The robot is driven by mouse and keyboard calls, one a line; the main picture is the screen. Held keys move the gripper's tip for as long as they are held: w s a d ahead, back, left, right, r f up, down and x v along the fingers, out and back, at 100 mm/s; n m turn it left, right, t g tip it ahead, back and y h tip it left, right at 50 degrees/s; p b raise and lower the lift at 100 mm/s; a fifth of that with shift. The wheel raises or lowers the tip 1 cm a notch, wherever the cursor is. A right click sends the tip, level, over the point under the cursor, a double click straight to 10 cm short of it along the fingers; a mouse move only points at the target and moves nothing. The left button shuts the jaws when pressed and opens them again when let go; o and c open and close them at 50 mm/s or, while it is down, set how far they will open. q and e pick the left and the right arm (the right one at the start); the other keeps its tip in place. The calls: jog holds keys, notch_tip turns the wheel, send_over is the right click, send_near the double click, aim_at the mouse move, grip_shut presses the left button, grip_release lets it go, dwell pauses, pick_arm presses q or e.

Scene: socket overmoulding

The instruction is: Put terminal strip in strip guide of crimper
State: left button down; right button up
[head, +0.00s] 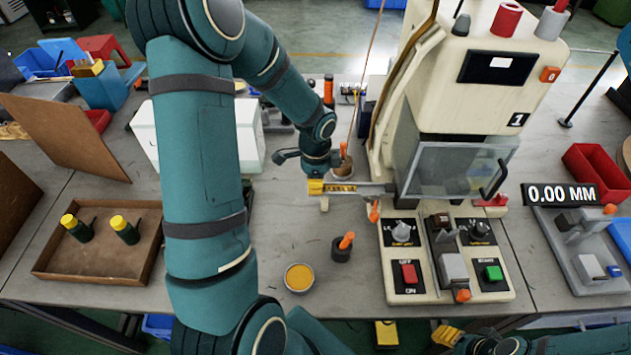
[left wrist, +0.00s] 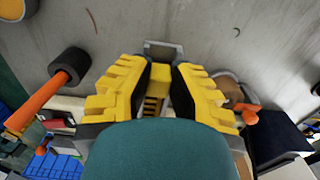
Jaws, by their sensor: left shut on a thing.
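My left gripper (head: 317,187) is at the outer end of the pale strip guide (head: 372,188), which sticks out from the left side of the crimper (head: 465,90). In the left wrist view its ridged yellow fingers (left wrist: 162,75) are closed in on a narrow yellow, slotted piece, which looks like the terminal strip (left wrist: 153,106). The fingers and my own housing hide most of the strip, and I cannot tell whether it sits in the guide. My right gripper (head: 447,335) is low at the right, apart from the crimper; its jaw opening is unclear.
An orange-handled tool stands in a dark holder (head: 341,250) in front of the guide, beside a bowl of yellow contents (head: 299,278). A round cup (head: 342,167) stands just behind my left gripper. A brown tray (head: 50,268) with two yellow-capped bottles is at left.

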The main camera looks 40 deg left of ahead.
pick_arm(q)
jog(key=shift+f, duration=0.2)
jog(key=c, duration=1)
grip_release()
jog(key=shift+r, duration=0.1)
jog(key=shift+r, duration=0.2)
notch_tip(320, 180, up, 12)
jog(key=p, duration=0.2)
jog(key=shift+f+p, duration=0.1)
jog(key=shift+p, duration=0.3)
jog(key=shift+s, duration=0.1)
